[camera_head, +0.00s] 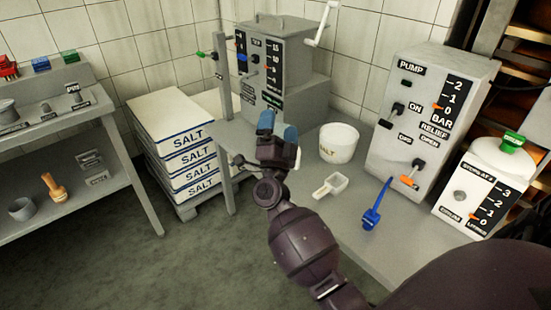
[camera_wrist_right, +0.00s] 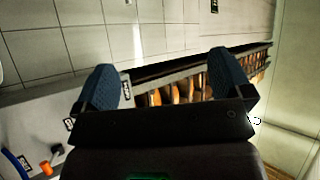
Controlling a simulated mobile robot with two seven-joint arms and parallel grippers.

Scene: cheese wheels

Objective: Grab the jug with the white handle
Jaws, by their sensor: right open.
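I cannot make out a jug with a white handle for certain in either view. A small white piece (camera_head: 297,158) shows just beside my right gripper in the head view; the gripper hides most of that spot, so I cannot tell what it is. My right gripper (camera_head: 278,128) is raised in front of the grey machine with the white crank. It is open, and in the right wrist view (camera_wrist_right: 166,85) its two blue fingers stand wide apart with nothing between them. My left gripper is not in view.
The grey bench (camera_head: 345,228) holds a white salt tub (camera_head: 339,143), a white scoop (camera_head: 330,186), a blue tool (camera_head: 374,208), a pump box (camera_head: 425,120) and a white container (camera_head: 478,195). Salt sacks (camera_head: 180,140) are stacked left of the bench.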

